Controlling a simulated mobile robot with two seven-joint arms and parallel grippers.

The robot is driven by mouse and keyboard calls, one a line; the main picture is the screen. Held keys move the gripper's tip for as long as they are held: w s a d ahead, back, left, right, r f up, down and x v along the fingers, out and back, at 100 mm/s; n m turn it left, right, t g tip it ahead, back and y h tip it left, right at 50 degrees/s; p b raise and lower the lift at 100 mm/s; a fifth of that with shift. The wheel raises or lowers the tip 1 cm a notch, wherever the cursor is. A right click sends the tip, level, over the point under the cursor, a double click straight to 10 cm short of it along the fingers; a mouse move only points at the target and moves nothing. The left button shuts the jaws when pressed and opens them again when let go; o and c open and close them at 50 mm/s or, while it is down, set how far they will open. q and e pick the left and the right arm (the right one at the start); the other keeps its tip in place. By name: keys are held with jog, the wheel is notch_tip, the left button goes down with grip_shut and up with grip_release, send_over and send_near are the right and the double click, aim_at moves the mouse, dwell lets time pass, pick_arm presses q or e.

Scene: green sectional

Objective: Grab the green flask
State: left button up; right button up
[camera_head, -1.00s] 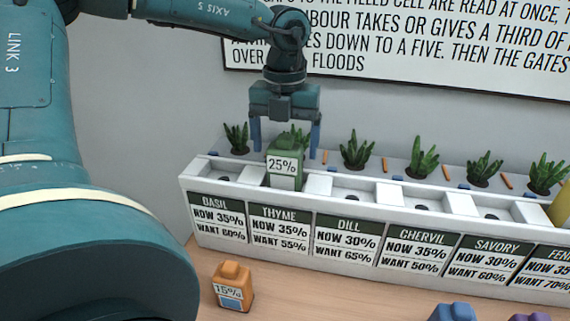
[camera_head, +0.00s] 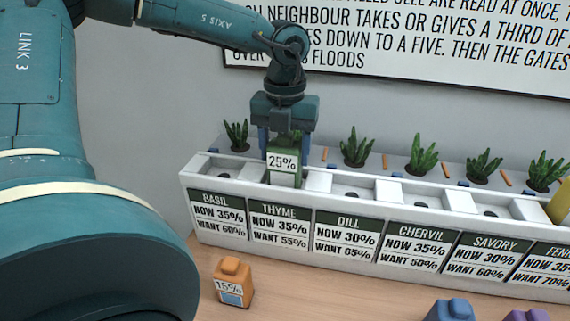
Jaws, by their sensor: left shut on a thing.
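The green flask (camera_head: 285,180), with a white 25% label, stands upright in the THYME cell of the white planter (camera_head: 330,182). My left gripper (camera_head: 282,142) comes down over it from above, its blue fingers on either side of the flask's upper part. It is shut on the flask, and the flask's top is partly hidden by the gripper. My right gripper does not show.
An orange 15% flask (camera_head: 232,284) stands on the wooden table in front of the planter. Blue (camera_head: 451,310) and purple (camera_head: 526,315) flasks are at the bottom edge. A yellow one (camera_head: 562,205) is at the right. Several plants line the planter's back, under a wall sign (camera_head: 420,45).

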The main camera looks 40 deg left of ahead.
pick_arm(q)
jog(key=shift+c, duration=0.8)
jog(key=shift+r, duration=0.1)
